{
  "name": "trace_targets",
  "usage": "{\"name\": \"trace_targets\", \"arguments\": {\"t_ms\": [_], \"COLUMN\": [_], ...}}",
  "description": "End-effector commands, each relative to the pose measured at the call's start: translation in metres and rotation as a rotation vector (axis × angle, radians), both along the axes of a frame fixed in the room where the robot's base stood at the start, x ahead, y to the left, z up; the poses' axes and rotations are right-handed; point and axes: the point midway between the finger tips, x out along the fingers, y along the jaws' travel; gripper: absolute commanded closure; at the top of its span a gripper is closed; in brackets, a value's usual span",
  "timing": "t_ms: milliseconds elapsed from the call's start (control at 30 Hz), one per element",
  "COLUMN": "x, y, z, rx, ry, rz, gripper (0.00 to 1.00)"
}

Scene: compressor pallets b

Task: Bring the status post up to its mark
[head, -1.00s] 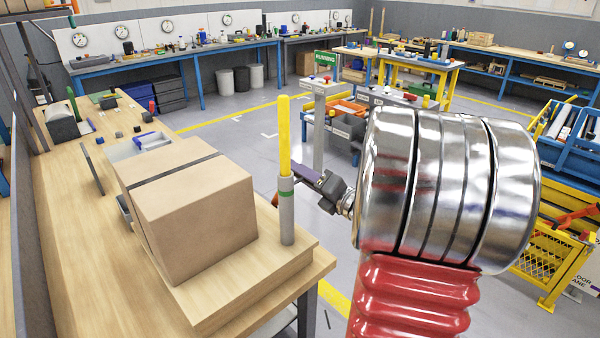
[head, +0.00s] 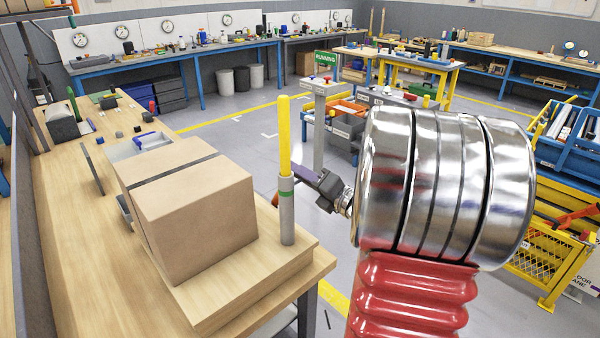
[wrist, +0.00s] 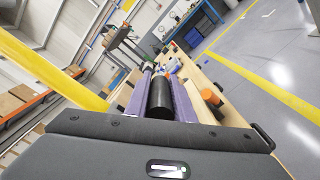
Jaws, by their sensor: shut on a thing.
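The status post (head: 285,140) stands upright at the right front corner of the wooden base, yellow above a grey sleeve with a green band. My gripper (head: 298,176), with purple fingers, reaches in from the right at about the height of the sleeve's top; the post partly hides its tips. In the wrist view a black cylinder (wrist: 160,98) sits between the purple fingers, and my gripper is shut on it. I cannot tell whether it joins the post. The yellow post (wrist: 55,75) crosses the upper left of that view, close by.
A large cardboard box (head: 195,215) stands on the wooden base (head: 245,290) just left of the post. The bench top (head: 75,200) runs away to the left with small items at its far end. Open floor lies behind the post. A yellow barrier (head: 550,265) stands at right.

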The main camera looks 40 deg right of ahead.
Motion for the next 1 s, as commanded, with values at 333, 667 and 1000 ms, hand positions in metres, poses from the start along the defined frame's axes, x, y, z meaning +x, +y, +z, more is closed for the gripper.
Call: {"name": "trace_targets", "arguments": {"t_ms": [333, 667, 1000], "x": [0.0, 0.0, 0.0], "y": [-0.001, -0.001, 0.0], "z": [-0.002, -0.011, -0.011], "rx": [0.002, 0.001, 0.001], "ry": [0.001, 0.001, 0.0], "rz": [-0.002, -0.003, -0.001], "gripper": [1.0, 1.0, 0.61]}}
